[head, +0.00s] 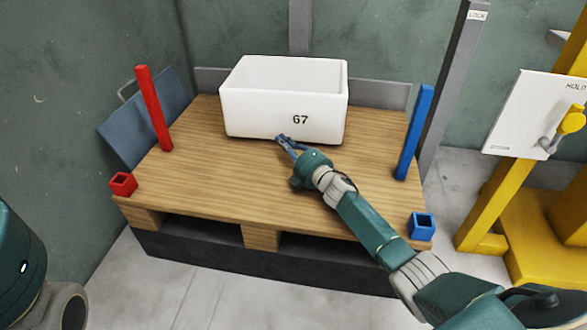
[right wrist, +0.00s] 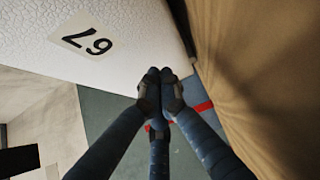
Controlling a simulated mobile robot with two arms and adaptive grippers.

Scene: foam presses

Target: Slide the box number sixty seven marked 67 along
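The white foam box marked 67 (head: 262,112) stands upright on the wooden pallet (head: 200,180), towards its back. Its open top faces up and its number is on the front face. My right gripper (head: 282,140) is at the lower front of the box, left of the number, with its fingers together and nothing between them. In the right wrist view the fingertips (right wrist: 162,90) are shut close to the white face of the box (right wrist: 130,70); I cannot tell whether they touch it. My left gripper is out of view.
A red post (head: 153,108) and a blue post (head: 414,132) stand at the pallet's sides. A red socket (head: 123,184) and a blue socket (head: 422,225) sit at its front corners. A grey rail (head: 380,95) runs behind. Yellow equipment (head: 480,190) stands right. Bare pallet surrounds the box's front and sides.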

